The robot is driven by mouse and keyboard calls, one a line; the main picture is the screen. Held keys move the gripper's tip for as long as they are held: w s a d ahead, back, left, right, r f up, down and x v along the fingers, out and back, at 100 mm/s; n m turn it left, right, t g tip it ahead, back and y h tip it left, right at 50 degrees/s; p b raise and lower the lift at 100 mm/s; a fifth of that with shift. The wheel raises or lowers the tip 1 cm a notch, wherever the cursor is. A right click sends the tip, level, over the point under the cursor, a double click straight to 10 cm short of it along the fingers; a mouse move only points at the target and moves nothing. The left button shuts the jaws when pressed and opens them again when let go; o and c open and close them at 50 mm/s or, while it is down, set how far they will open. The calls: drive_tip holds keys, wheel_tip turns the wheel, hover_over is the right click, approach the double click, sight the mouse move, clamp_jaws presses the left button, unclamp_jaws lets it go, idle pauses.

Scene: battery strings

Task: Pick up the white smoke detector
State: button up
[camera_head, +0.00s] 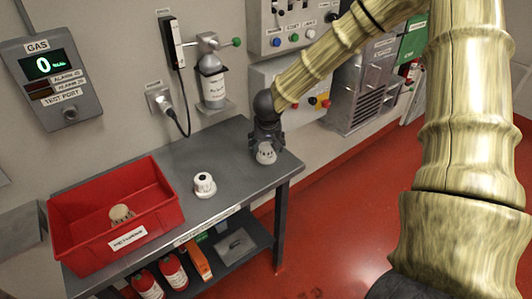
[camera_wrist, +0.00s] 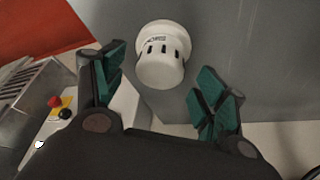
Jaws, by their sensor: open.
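A white smoke detector (camera_head: 266,154) sits near the right end of the grey workbench (camera_head: 250,180). In the wrist view the white smoke detector (camera_wrist: 163,58) shows a round base, slots around its body and small dark lettering that looks like "SMOKE". My gripper (camera_head: 266,141) is directly at the detector, pointing down over it. In the wrist view the green-padded fingers of my gripper (camera_wrist: 163,76) are open, one on each side of the detector, with visible gaps. In the head view the gripper hides the detector's upper part.
A red bin (camera_head: 160,190) at the left holds a beige round device (camera_head: 121,214). A gas cylinder (camera_head: 212,85) and control boxes are on the wall behind. Bench surface between bin and gripper is mostly clear.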

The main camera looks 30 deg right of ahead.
drive_tip(key=shift+x, duration=1.3)
drive_tip(key=c, duration=1.1)
drive_tip(key=shift+c, duration=0.2)
